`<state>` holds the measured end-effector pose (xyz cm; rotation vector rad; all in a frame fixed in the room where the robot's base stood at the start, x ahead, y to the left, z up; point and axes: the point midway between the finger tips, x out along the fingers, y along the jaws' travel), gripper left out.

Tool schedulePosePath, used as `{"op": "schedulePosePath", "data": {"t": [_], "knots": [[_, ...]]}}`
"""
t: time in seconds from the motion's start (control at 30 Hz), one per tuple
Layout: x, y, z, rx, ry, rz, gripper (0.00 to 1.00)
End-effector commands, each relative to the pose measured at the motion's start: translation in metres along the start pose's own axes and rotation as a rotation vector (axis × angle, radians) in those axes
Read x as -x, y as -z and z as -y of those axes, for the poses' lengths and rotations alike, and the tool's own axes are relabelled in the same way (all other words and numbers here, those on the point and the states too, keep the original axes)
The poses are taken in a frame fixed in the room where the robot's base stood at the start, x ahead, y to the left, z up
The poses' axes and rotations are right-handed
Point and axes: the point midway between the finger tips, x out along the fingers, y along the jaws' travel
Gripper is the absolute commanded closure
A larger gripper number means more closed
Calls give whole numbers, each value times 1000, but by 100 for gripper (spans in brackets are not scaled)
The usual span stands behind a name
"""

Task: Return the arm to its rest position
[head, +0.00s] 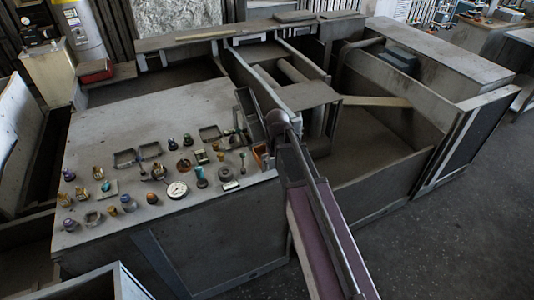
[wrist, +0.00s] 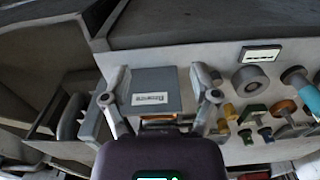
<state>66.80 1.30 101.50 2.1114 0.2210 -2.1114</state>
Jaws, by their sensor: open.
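My gripper (wrist: 159,86) shows in the wrist view with its two fingers spread wide and its dark purple body below. A grey flat-faced block or cover with a white label (wrist: 153,98) shows between the fingers. I cannot tell whether the fingers touch it. In the head view, my arm (head: 318,215) with its purple-sided link seems to reach up from the bottom edge to the right end of the control panel. My fingers cannot be made out there. A dark upright flap (head: 250,115) stands beside the arm's far end.
The grey control panel (head: 110,130) carries several knobs, buttons and a round white gauge (head: 177,190). Knobs (wrist: 250,78) are close on the gripper's right. Walled bays (head: 365,165) lie right of the arm. Open floor (head: 450,240) is at the lower right.

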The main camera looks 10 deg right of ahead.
Motion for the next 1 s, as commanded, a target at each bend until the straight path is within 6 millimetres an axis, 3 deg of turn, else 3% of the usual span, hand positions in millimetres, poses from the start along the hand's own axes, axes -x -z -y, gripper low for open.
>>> {"op": "schedulePosePath", "data": {"t": [0.27, 0.7, 1.0], "knots": [[0, -25, 3, -31, 0, 0, 23], [0, -116, 13, -178, -1, 1, 23], [0, -130, 14, -210, -1, 1, 23]]}}
